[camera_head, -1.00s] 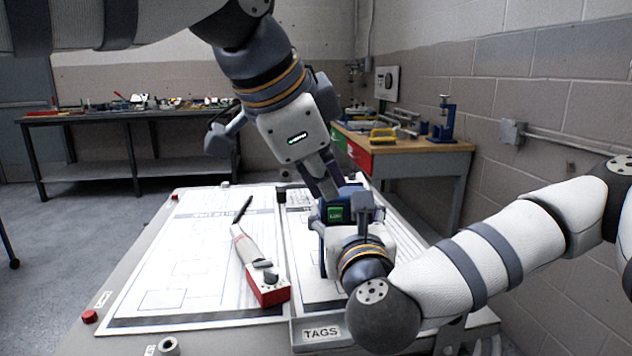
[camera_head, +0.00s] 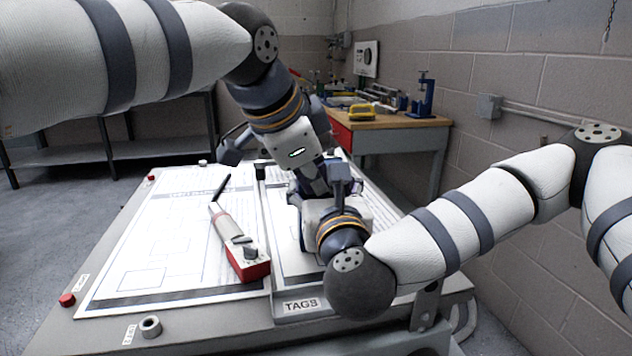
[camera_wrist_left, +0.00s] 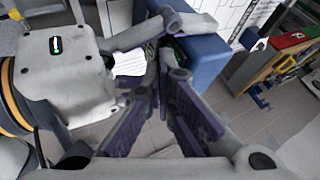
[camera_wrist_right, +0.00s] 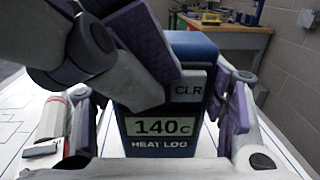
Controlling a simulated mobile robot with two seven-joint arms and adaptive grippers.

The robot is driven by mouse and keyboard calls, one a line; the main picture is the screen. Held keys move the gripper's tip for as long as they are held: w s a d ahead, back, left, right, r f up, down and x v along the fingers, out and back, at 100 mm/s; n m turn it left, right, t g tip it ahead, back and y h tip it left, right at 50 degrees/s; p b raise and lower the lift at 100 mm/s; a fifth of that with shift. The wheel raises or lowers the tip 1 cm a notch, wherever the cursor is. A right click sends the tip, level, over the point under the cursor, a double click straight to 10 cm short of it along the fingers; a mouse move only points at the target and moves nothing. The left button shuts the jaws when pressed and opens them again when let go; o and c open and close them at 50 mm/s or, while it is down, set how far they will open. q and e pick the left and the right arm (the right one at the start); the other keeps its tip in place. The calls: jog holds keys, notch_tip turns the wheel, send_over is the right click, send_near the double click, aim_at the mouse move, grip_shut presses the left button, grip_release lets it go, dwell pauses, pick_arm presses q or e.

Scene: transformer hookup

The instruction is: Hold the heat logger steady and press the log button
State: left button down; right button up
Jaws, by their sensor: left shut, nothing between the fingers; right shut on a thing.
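The heat logger (camera_wrist_right: 190,50) is a blue box, upright in the right wrist view. Its display reads 140 C above the words HEAT LOG, and a CLR label shows beside it. My right gripper (camera_wrist_right: 160,112) is shut on the logger, one finger on each side. My left gripper (camera_head: 314,184) is shut and empty. Its fingers come down over the logger's front and top left in the right wrist view, hiding the log button there. In the left wrist view the shut fingers (camera_wrist_left: 166,82) overlap the blue logger (camera_wrist_left: 198,62); I cannot tell whether they touch the button.
A TAGS label (camera_head: 300,305) is on the near edge. A wooden bench (camera_head: 390,122) with tools stands behind at right.

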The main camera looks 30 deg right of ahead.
pick_arm(q)
jog(key=shift+w, duration=0.2)
jog(key=shift+r, duration=0.15)
jog(key=v, duration=0.9)
jog(key=shift+s+a+r, duration=0.25)
pick_arm(e)
jog(key=o, duration=1.4)
